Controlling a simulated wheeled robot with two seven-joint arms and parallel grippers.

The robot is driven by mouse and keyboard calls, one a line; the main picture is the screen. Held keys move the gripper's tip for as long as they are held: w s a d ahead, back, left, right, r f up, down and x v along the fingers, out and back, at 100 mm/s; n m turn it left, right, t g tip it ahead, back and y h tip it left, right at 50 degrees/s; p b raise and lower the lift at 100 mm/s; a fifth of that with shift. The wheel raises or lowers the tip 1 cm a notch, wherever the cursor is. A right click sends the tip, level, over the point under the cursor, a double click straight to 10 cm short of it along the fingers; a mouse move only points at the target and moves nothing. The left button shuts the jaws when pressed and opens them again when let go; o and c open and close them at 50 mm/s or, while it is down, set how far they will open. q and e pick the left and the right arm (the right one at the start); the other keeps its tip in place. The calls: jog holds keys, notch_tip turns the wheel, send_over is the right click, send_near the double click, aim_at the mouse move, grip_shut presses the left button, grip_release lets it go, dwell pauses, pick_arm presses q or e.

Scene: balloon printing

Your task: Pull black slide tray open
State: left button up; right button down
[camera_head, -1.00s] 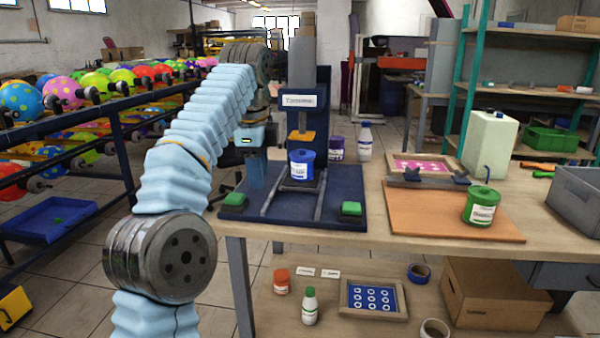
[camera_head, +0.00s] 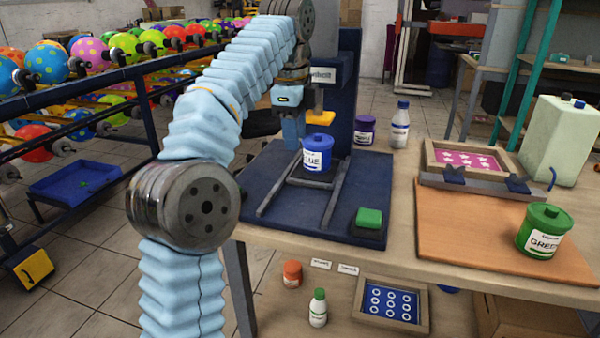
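The black slide tray (camera_head: 318,178) lies between two grey rails on the dark blue base of the printing press. A blue pot (camera_head: 318,153) stands upright on it and covers most of it. My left gripper (camera_head: 292,132) points down just left of the pot and slightly farther back, by the press column. Its blue finger shows from the side, so I cannot tell whether it is open or shut, or whether it touches anything. My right gripper is not in view.
A green button (camera_head: 369,218) sits at the base's front right corner. A green pot (camera_head: 543,231) stands on an orange board (camera_head: 470,235) to the right. A purple jar (camera_head: 365,130) and a white bottle (camera_head: 401,124) stand behind. The balloon rack is at left.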

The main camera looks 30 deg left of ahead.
aim_at(298, 184)
pick_arm(q)
jog(key=f, duration=0.3)
jog(key=w+f+b, duration=0.1)
jog(key=f, duration=0.3)
jog(key=w+f, duration=0.1)
jog(key=f, duration=0.3)
jog(key=shift+a, duration=0.25)
grip_shut()
dwell(0.8)
